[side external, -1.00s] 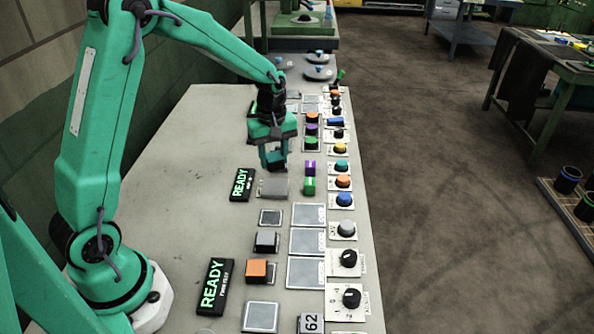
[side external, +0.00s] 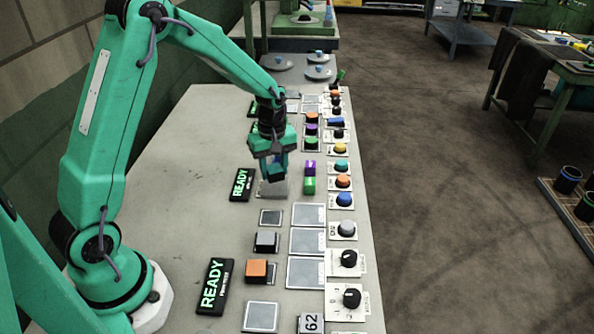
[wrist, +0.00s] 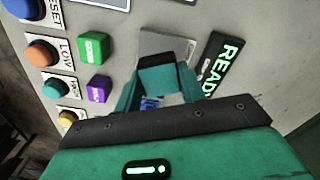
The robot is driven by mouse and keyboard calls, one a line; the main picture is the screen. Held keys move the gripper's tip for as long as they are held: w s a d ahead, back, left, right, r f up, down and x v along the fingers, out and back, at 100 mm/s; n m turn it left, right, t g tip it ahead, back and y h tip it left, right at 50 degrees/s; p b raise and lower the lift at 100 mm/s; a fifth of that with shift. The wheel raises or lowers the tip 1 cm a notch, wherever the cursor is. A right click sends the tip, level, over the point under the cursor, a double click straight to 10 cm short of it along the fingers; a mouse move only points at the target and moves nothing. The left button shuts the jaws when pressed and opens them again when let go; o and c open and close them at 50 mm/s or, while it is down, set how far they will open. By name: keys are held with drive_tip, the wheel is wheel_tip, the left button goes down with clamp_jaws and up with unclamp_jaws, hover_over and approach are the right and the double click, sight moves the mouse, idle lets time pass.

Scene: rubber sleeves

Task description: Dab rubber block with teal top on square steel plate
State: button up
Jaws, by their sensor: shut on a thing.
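My gripper (side external: 275,176) is shut on the rubber block, low over the near-left row of the bench. In the wrist view the block (wrist: 165,80) shows a teal face and a black edge between my teal fingers. In the side view it is mostly hidden by the fingers. The square steel plate (side external: 270,189) is a grey square directly below my gripper, partly covered by it. It also shows in the wrist view (wrist: 166,42) just beyond the block. I cannot tell whether the block touches the plate.
A black READY sign (side external: 242,184) lies left of the plate. Purple (side external: 310,167) and green (side external: 309,185) blocks stand close on the right, with a row of knobs and buttons beyond. An orange-topped block (side external: 257,270) and a grey-topped block (side external: 266,240) stand nearer the camera. The bench's left side is clear.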

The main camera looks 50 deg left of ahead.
drive_tip(key=shift+f, duration=1.15)
drive_tip(key=shift+f, duration=0.5)
idle(2.2)
drive_tip(key=shift+r, duration=0.15)
drive_tip(key=shift+r, duration=3.9)
